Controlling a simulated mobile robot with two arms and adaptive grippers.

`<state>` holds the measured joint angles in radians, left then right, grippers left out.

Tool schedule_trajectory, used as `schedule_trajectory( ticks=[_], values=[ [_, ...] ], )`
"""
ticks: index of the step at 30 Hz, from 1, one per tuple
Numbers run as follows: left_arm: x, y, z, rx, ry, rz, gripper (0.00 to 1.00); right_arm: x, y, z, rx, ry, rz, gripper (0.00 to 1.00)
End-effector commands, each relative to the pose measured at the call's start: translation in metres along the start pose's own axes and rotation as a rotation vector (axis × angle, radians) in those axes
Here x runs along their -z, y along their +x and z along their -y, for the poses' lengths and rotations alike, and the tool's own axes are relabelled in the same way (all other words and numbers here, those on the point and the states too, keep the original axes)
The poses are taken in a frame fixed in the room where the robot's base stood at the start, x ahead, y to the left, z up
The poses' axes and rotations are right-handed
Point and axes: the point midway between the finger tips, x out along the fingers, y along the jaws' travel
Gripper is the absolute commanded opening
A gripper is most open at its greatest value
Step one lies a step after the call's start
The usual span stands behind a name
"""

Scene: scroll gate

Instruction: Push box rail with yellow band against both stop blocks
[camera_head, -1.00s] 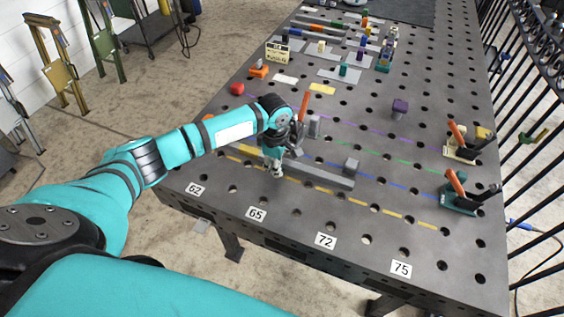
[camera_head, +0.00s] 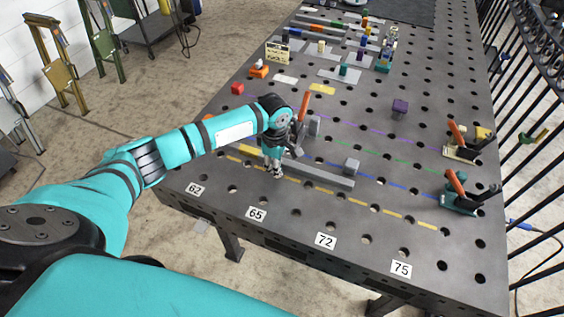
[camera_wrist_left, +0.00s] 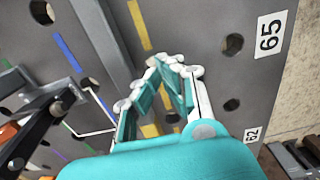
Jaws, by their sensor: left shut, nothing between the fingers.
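The box rail (camera_head: 318,175) is a long grey bar lying on the perforated table, with a yellow band (camera_head: 251,151) near its left end. In the left wrist view the rail (camera_wrist_left: 104,38) runs along the left side of the fingers. Two small grey blocks, likely the stop blocks, stand behind the rail, one farther back (camera_head: 314,126) and one near its right end (camera_head: 351,166). My left gripper (camera_head: 276,172) points down, shut and empty, at the rail's front side. I cannot tell whether it touches the rail. Its fingertips also show in the wrist view (camera_wrist_left: 166,68). My right gripper is not in view.
A toggle clamp with an orange handle (camera_head: 303,105) stands just behind my left wrist. Two more clamps (camera_head: 460,190) (camera_head: 467,142) stand at the right edge. A purple block (camera_head: 399,106) and a red piece (camera_head: 237,88) stand farther back. The front right tabletop is clear.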

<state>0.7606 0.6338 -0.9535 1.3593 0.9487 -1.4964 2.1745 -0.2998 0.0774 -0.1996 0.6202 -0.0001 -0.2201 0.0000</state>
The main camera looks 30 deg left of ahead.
Motion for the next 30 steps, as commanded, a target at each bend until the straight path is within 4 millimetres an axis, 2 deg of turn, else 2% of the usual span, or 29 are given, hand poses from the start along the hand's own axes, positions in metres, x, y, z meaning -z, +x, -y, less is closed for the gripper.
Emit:
schedule_trajectory(
  ticks=[30],
  values=[
    [0.0,0.024,0.0,0.0,0.0,0.0,0.0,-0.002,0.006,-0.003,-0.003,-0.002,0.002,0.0]
  ],
)
